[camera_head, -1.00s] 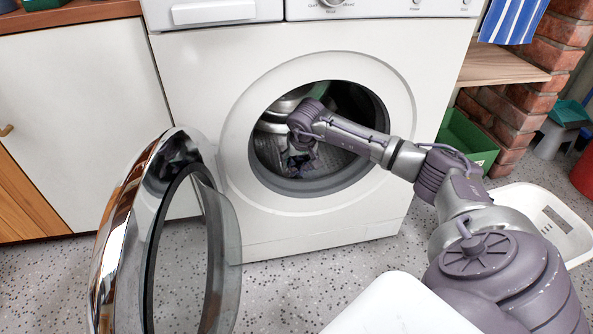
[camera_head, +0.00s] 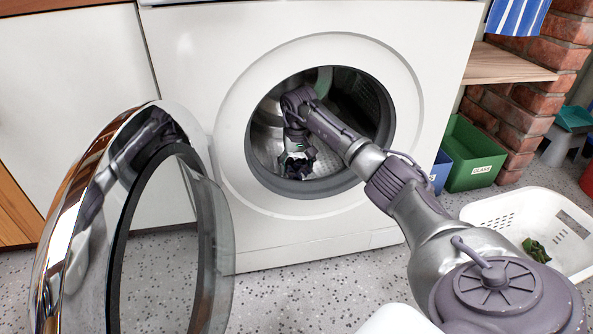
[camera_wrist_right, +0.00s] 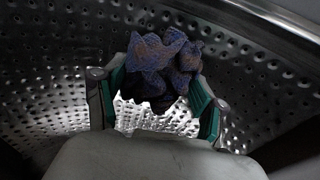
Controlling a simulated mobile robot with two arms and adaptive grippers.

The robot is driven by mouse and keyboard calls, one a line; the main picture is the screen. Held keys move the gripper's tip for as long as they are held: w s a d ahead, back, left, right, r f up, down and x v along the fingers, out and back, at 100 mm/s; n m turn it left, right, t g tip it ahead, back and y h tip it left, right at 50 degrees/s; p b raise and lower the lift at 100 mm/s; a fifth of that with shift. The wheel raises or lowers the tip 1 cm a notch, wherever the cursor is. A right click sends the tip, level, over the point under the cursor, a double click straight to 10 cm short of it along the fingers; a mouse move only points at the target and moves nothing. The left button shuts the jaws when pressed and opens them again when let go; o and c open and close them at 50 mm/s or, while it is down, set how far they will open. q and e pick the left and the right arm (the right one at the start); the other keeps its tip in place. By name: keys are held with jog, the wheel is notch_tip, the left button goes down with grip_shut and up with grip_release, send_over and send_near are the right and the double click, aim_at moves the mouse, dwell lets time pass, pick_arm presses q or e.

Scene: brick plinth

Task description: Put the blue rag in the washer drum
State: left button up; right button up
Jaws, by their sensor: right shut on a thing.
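The blue rag (camera_wrist_right: 165,62), crumpled and blue with brownish patches, is between the green-padded fingers of my right gripper (camera_wrist_right: 158,100) in the right wrist view. The gripper is shut on it. In the head view, my right gripper (camera_head: 297,166) hangs inside the washer drum (camera_head: 330,158), low in the opening, and the rag is hard to make out there. The drum's perforated metal wall (camera_wrist_right: 60,62) surrounds the rag in the wrist view. I cannot tell whether the rag touches it. My left gripper is not in view.
The washer door (camera_head: 212,250) stands wide open at the left. A white laundry basket (camera_head: 490,212) with a dark green cloth (camera_head: 535,250) sits on the floor at the right. A green crate (camera_head: 475,168) and a blue bin (camera_head: 438,172) stand beside the washer, under a wooden shelf (camera_head: 505,65).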

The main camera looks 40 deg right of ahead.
aim_at(297, 163)
jog(key=shift+f, duration=0.15)
jog(key=shift+f, duration=0.4)
jog(key=o, duration=1)
jog(key=shift+o, duration=0.2)
jog(key=shift+r, duration=0.55)
jog(key=r+p, duration=0.3)
jog(key=r, duration=0.2)
jog(key=r+p, duration=0.2)
jog(key=shift+s+a+r+p, duration=0.25)
jog(key=shift+s+r+p, duration=0.1)
jog(key=shift+s+r, duration=0.05)
jog(key=shift+f, duration=0.1)
